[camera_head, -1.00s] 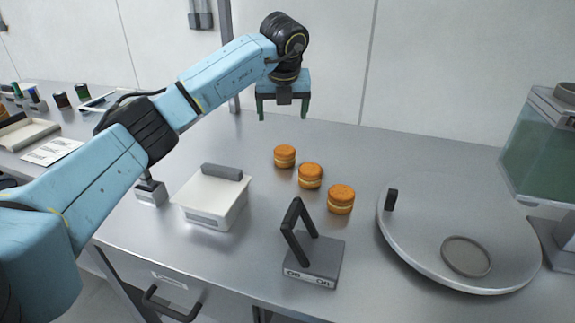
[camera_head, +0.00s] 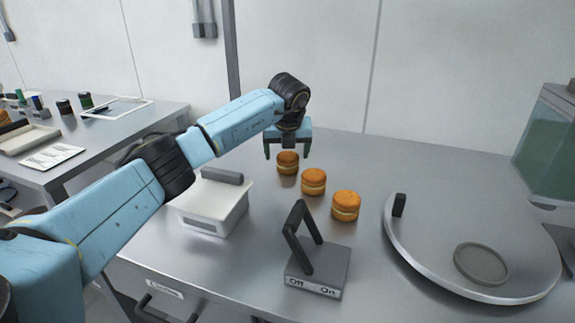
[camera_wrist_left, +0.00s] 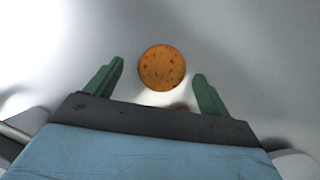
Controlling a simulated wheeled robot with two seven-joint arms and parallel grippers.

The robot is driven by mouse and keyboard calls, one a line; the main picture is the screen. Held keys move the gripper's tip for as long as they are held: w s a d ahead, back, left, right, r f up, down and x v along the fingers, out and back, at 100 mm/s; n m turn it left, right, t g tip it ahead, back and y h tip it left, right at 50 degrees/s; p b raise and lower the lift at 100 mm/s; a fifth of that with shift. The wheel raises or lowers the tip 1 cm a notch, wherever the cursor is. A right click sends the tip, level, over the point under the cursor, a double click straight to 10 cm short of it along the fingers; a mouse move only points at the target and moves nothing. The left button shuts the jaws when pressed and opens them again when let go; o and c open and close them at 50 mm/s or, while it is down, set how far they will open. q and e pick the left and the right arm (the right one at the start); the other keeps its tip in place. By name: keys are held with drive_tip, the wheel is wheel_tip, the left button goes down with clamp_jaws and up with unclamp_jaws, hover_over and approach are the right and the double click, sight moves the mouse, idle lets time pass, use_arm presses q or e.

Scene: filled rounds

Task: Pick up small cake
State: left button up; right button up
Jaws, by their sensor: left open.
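Three small round orange cakes with a pale filling stand in a diagonal row on the metal table: the far cake (camera_head: 287,163), the middle cake (camera_head: 313,182) and the near cake (camera_head: 345,206). My left gripper (camera_head: 288,156) points down at the far cake, open and empty. In the left wrist view, a round speckled cake top (camera_wrist_left: 162,68) shows between and just beyond the two green fingers (camera_wrist_left: 158,84), apart from both. A bit of another orange thing is mostly hidden behind the gripper's dark edge. My right gripper does not show.
A white lidded box (camera_head: 212,206) stands left of the cakes. A grey On/Off switch stand (camera_head: 318,270) is in front of them. A large round grey plate (camera_head: 425,262) with a small disc (camera_head: 481,264) and a tank (camera_head: 550,140) are at right.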

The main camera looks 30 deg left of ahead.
sight(288, 156)
use_arm(q)
drive_tip(key=x, duration=0.3)
drive_tip(key=shift+w+f+b, duration=0.1)
drive_tip(key=shift+f+b, duration=0.2)
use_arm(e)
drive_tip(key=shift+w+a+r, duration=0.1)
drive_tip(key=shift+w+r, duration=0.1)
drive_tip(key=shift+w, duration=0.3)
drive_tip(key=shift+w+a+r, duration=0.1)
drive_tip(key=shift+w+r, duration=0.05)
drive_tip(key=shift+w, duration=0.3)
use_arm(q)
drive_tip(key=c, duration=0.8)
drive_tip(key=shift+o, duration=0.2)
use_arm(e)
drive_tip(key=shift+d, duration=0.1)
use_arm(q)
drive_tip(key=shift+r, duration=0.15)
